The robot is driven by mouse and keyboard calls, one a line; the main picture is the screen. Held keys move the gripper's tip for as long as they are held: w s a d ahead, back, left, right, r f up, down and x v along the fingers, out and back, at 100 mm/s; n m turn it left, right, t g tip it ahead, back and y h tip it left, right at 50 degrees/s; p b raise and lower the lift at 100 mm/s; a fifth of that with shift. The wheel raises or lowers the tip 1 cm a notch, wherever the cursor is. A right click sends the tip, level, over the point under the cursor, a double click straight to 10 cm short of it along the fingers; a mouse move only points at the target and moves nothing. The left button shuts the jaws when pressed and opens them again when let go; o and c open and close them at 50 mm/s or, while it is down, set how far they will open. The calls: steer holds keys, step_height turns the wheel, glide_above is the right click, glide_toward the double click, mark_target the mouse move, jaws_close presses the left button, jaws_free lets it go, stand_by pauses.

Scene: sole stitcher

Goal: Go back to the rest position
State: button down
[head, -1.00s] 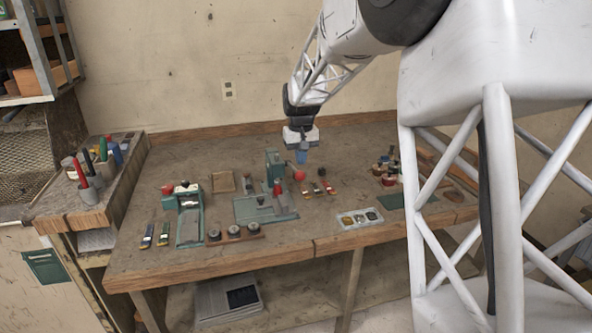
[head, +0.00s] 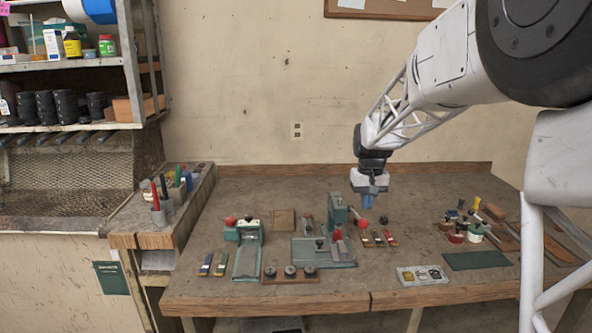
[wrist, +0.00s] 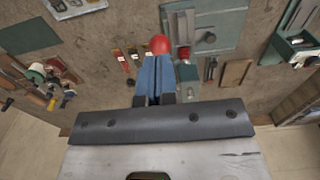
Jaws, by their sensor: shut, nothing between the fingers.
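My gripper (head: 368,202) is in the head view above the back part of the workbench (head: 270,195), pointing down, with its blue fingers together and nothing between them. In the wrist view the blue fingers (wrist: 154,76) are side by side over the bench. The green sole stitcher (head: 337,215) stands just left of and below my gripper in the head view. Its red ball knob (head: 361,223) is near the fingers there, and the red ball (wrist: 160,44) shows just beyond the fingertips in the wrist view. I cannot tell the exact gap between them.
A second green device (head: 248,250) stands at the left. A rack with dark round pieces (head: 290,273) lies in front. A pale tray (head: 422,275), a green mat (head: 476,260) and jars with tools (head: 465,232) are at the right. A shelf (head: 75,66) stands at the far left.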

steer(key=s+a+r, duration=0.2)
steer(key=s+r, duration=0.2)
steer(key=s, duration=1)
steer(key=s+a+f+t, duration=0.1)
steer(key=s, duration=1.3)
steer(key=s+a+f+t, duration=0.1)
steer(key=s+a+f, duration=0.1)
steer(key=s, duration=1.3)
steer(key=shift+s+f, duration=0.2)
steer(key=shift+f, duration=0.1)
